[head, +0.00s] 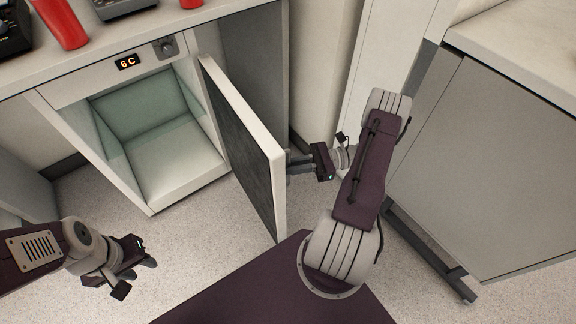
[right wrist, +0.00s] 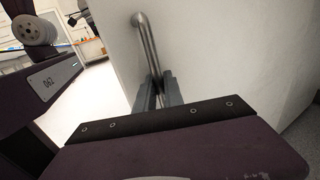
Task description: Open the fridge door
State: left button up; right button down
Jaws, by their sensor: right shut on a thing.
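The fridge (head: 167,152) is under the counter at the left in the head view, with a pale green, empty-looking inside. Its door (head: 245,140) stands swung open to the right. My right gripper (head: 291,166) is at the outer face of the door. In the right wrist view, its fingers (right wrist: 158,92) are shut on the metal bar handle (right wrist: 147,42), which runs along the white door face (right wrist: 220,60). My left gripper (head: 133,275) hangs empty at the lower left of the head view, its fingers apart, away from the fridge.
A display reading 6C (head: 127,62) and a lock or knob (head: 166,47) sit above the fridge opening. A grey cabinet (head: 480,160) stands at the right. Speckled floor lies free before the fridge.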

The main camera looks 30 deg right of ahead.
jog(key=c, duration=1.7)
grip_release()
jog(key=p+v, duration=0.1)
jog(key=v, duration=0.8)
jog(key=shift+s, duration=0.15)
